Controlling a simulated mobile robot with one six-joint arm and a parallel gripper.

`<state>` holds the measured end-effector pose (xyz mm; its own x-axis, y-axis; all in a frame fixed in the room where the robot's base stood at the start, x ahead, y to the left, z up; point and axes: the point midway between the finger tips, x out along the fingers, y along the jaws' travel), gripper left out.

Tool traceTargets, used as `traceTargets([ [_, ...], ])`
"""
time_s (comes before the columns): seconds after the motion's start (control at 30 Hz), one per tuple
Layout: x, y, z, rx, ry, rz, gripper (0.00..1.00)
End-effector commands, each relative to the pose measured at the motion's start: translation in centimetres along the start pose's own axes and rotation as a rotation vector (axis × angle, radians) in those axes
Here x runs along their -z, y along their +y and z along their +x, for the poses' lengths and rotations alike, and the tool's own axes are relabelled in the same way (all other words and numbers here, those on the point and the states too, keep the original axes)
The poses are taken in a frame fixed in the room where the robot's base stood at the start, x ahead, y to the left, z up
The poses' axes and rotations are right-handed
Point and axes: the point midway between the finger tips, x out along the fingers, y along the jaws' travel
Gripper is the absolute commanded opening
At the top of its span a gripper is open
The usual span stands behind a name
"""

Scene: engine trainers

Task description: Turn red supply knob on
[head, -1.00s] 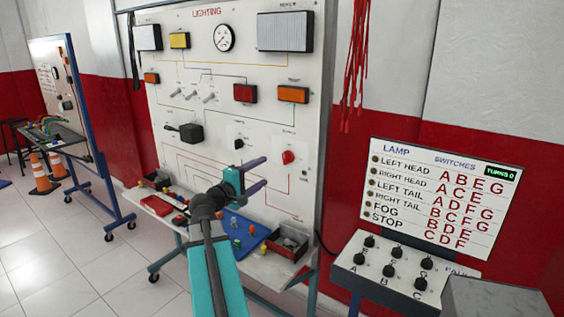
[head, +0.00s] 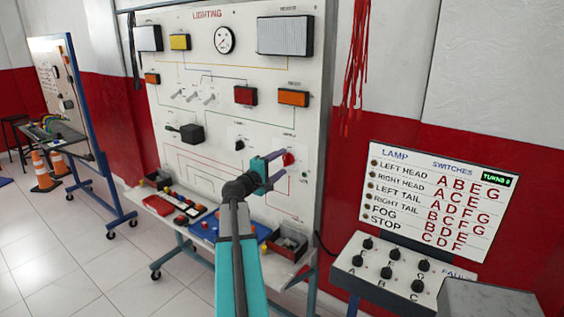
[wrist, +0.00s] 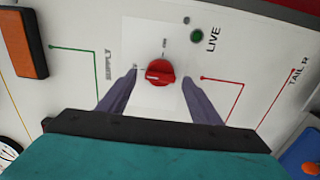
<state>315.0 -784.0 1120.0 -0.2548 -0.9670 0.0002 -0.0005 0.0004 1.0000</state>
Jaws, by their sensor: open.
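The red supply knob (head: 288,159) sits on the white lighting board (head: 215,100), at its lower right. In the wrist view the knob (wrist: 160,73) is round with a raised grip bar, and small marks are printed on the panel beside it. My gripper (head: 274,165) is open in front of the board, close to the knob. In the wrist view its two purple fingers (wrist: 160,88) are on either side of the knob, with a gap on each side. I cannot tell how far the tips are from the panel.
A green LIVE lamp (wrist: 196,37) is near the knob. A small black knob (head: 239,145) is left of it. A switch console (head: 385,275) stands at the right.

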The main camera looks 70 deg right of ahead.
Motion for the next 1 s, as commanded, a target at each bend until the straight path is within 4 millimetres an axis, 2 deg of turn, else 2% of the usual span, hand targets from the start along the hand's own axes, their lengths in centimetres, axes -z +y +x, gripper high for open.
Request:
traceTargets([
  [0.2, 0.0, 0.0, 1.6, 0.001, -0.001, -0.001, 0.59],
  [0.57, -0.1, -0.1, 1.8, 0.001, -0.001, 0.0, 0.59],
  [0.8, -0.1, -0.1, 1.8, 0.001, -0.001, 0.0, 0.2],
  [0.83, -0.1, -0.1, 1.8, 0.001, -0.001, 0.0, 0.17],
  [0.87, -0.3, -0.1, 0.8, 0.001, 0.001, 0.0, 0.17],
  [1.0, 0.1, -0.1, 1.4, 0.001, 0.001, 0.002, 0.17],
])
